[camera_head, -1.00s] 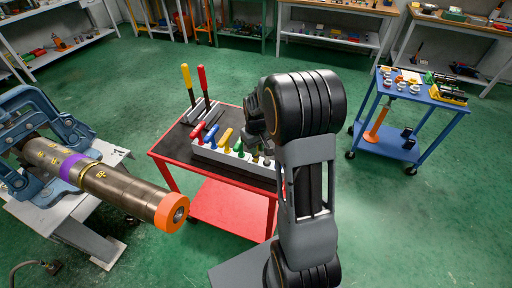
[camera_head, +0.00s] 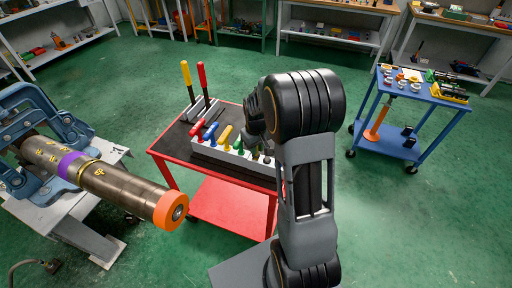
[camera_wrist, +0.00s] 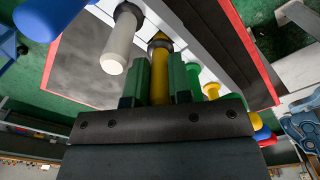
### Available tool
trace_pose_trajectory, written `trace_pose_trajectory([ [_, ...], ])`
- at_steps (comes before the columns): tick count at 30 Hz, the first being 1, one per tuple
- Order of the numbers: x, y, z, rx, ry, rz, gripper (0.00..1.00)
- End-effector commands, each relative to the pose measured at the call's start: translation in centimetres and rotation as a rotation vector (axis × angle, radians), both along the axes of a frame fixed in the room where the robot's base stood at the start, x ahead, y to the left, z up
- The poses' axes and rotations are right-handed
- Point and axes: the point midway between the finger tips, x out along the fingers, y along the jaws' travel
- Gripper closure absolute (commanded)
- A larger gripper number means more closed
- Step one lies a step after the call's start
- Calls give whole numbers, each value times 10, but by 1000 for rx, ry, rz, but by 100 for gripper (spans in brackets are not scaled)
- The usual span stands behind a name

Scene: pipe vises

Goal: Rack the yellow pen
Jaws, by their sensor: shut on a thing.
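My gripper (camera_wrist: 160,82) shows in the wrist view, its two green fingers shut on the yellow pen (camera_wrist: 159,90). The pen's dark-banded, pointed end (camera_wrist: 159,42) sticks out past the fingers toward a white rack (camera_wrist: 190,25). I cannot tell whether the tip touches the rack or is in a hole. In the head view the white rack (camera_head: 215,153) stands on a red cart (camera_head: 172,155), with red, blue, yellow and green handles standing in it. There my arm hides most of my gripper and the held pen.
In the wrist view a pale grey rod (camera_wrist: 118,45) and a blue handle (camera_wrist: 50,15) are close on the left; green and yellow pieces are close on the right. Two tall handles (camera_head: 187,80) stand behind the rack. A pipe in a vise (camera_head: 110,185) is at left.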

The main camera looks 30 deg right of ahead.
Motion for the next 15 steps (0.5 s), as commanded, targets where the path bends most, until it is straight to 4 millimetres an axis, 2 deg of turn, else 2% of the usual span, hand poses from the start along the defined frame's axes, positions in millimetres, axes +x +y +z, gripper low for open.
trace_pose_trajectory([
  [15, 0, 0, -8, 0, 0, 0, 96],
])
